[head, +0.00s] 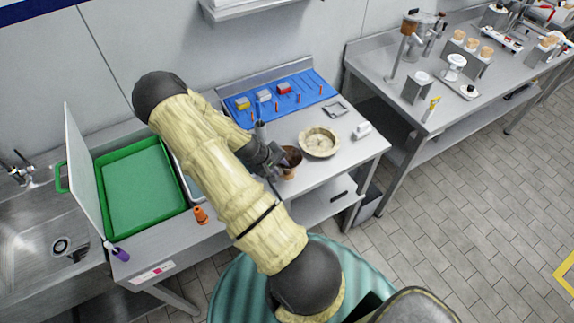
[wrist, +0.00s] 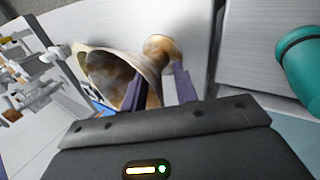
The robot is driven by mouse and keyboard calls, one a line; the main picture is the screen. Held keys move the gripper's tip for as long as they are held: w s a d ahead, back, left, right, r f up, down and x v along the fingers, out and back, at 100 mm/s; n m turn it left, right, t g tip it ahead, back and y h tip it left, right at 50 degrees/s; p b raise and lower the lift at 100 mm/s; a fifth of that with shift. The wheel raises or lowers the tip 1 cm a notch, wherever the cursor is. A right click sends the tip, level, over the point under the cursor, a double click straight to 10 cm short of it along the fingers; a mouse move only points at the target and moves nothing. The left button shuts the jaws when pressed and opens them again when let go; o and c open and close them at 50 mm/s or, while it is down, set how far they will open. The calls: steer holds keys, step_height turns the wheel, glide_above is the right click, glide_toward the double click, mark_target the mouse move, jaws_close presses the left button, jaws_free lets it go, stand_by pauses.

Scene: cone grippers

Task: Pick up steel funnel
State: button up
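A funnel-like vessel with a shiny brownish surface (head: 291,155) stands near the front of the metal table, beside my gripper (head: 272,160). I take it for the steel funnel. In the wrist view its wide flared part (wrist: 118,76) lies at the left, and a smaller rounded brown part (wrist: 160,46) shows above the fingers. My gripper's two dark fingers (wrist: 160,85) are apart, with a brown part of the vessel showing between them. The left finger overlaps the flared part. I cannot tell whether either finger touches it.
A pale round bowl (head: 319,142) stands close to the right of the vessel. A blue mat (head: 312,92) with small coloured items lies behind. A green tray (head: 140,190) is at the left, and an orange item (head: 201,215) is at the front edge.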

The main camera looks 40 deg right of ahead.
mark_target(279, 165)
jaws_close()
stand_by(0.3)
step_height(279, 165, up, 10)
steer(key=b, duration=0.2)
steer(key=shift+b, duration=0.35)
stand_by(0.5)
